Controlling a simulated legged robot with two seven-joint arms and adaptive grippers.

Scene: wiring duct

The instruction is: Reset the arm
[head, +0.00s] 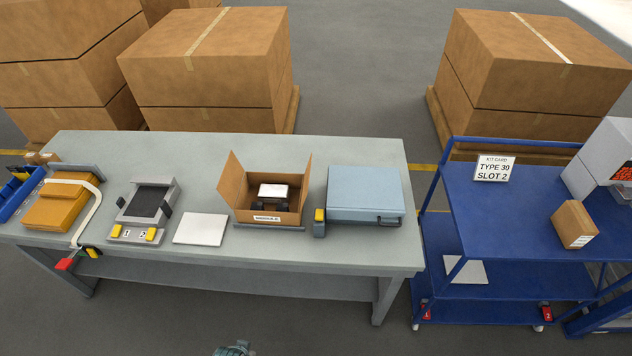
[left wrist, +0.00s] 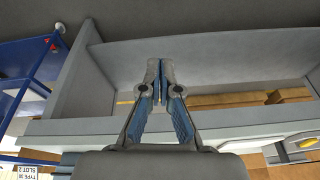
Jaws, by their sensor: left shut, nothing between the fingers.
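My left gripper (left wrist: 160,70) shows in the left wrist view with its two blue-padded fingers together and nothing between them. Behind it in that view are the grey workbench's frame and edge (left wrist: 215,126), apparently upside down; no contact is visible. In the head view, a small grey-blue piece of my own arm or gripper (head: 235,350) shows at the bottom edge, in front of the workbench (head: 200,262). I cannot tell its state from there. My right gripper is not identifiable in either view.
On the bench are an orange package (head: 52,212), a grey fixture (head: 146,209), a white plate (head: 201,229), an open carton (head: 236,184) and a blue case (head: 364,188). A blue cart (head: 510,235) holds a kit card (head: 493,168) and small box (head: 574,224). Large cartons (head: 205,60) stand behind.

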